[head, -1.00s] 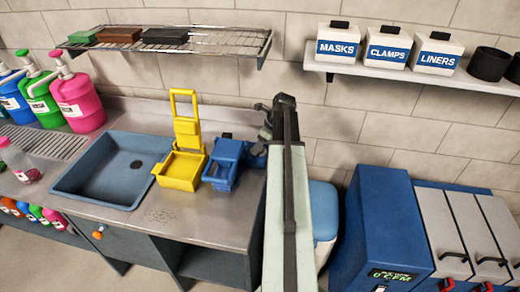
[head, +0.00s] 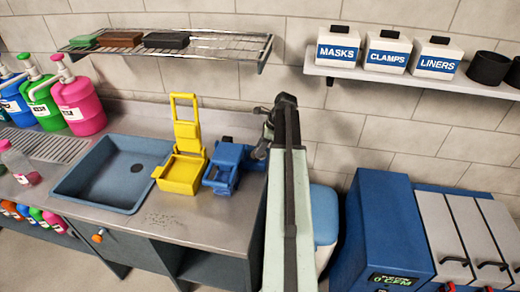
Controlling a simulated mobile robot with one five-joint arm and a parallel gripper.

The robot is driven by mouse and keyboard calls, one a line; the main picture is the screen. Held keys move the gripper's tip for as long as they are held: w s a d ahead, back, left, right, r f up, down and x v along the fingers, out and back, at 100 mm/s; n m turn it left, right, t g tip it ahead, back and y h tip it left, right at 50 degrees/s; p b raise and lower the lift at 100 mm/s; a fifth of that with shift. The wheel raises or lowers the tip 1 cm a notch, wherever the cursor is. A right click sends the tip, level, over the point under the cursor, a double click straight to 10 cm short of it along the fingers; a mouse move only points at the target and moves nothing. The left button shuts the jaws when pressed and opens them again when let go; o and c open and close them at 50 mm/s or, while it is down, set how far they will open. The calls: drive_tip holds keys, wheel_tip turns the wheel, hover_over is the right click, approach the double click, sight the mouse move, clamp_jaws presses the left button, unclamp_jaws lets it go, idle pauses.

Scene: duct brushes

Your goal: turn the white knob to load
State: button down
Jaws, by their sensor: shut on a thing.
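The white knob does not show clearly in the head view; only the top of the blue cabinet (head: 385,225) and its lit display (head: 394,279) are visible at the lower right edge. A blue hinged device (head: 222,167) sits on the metal counter, beside a yellow one (head: 180,170) with its looped flap upright. My arm rises through the middle of the view and bends down behind itself. My gripper (head: 258,152) is small and partly hidden, at the right side of the blue device, where it appears shut on a part of it. The fingertips are not clear.
A sink (head: 112,172) and pump bottles (head: 77,100) stand to the left. A wire shelf (head: 215,43) with brushes hangs above. Boxes stand on a wall shelf (head: 420,80) at the right. The counter's front strip is bare.

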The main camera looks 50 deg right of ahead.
drive_tip(key=n+g+y, duration=0.1)
drive_tip(key=n, duration=0.3)
drive_tip(key=shift+w+d, duration=0.1)
drive_tip(key=shift+d, duration=0.05)
drive_tip(key=shift+n+g, duration=0.7)
drive_tip(key=shift+n, duration=0.8)
drive_tip(key=c, duration=1)
unclamp_jaws()
drive_tip(key=p+v, duration=0.7)
drive_tip(key=shift+d+r, duration=0.25)
drive_tip(key=shift+r, duration=0.05)
